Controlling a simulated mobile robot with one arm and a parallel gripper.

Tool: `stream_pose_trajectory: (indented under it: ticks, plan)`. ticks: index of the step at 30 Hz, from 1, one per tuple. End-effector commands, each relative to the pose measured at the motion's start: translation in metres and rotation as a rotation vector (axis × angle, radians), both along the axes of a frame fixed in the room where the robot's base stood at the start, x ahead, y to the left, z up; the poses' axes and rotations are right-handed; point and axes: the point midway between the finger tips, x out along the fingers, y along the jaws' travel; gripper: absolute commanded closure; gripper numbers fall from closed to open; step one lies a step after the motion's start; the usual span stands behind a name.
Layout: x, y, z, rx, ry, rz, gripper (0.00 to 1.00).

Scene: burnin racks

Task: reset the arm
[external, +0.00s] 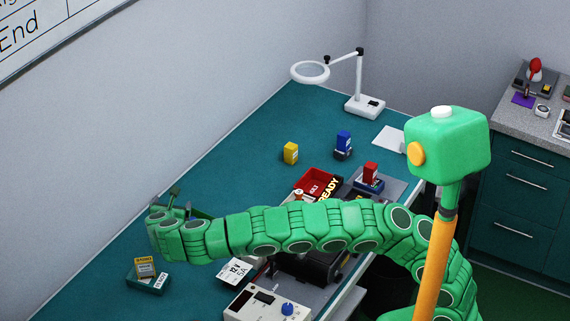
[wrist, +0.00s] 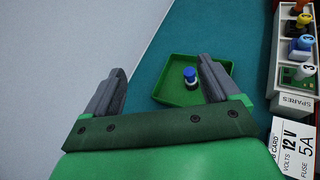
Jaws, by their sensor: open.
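My green arm (external: 300,228) stretches leftward across the teal bench. My gripper (external: 176,196) is at its far left end, above the bench near the wall. In the wrist view my gripper (wrist: 163,72) has its two grey fingers wide apart, with nothing between them. Beyond the fingers a green tray (wrist: 170,93) lies on the bench with a blue-topped piece (wrist: 190,73) in it. In the external view the arm's end hides most of that tray.
A dark tray (external: 149,284) with a yellow-labelled piece stands front left. A SPARES rack (wrist: 293,102) and a 12 V 5A card (wrist: 292,146) lie right in the wrist view. A red bin (external: 316,182), yellow block (external: 290,153), blue-topped block (external: 343,142) and magnifier lamp (external: 364,105) stand farther back.

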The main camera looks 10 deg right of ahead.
Motion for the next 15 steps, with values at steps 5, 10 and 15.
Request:
stream_pose_trajectory:
  ticks: [5, 10, 15]
  plan:
    - [0.058, -0.066, 0.039, 0.073, -0.012, -0.132, 0.11]
    - [0.101, -0.13, 0.07, 0.153, -0.018, -0.246, 0.11]
    - [0.134, -0.199, 0.099, 0.237, -0.024, -0.366, 0.11]
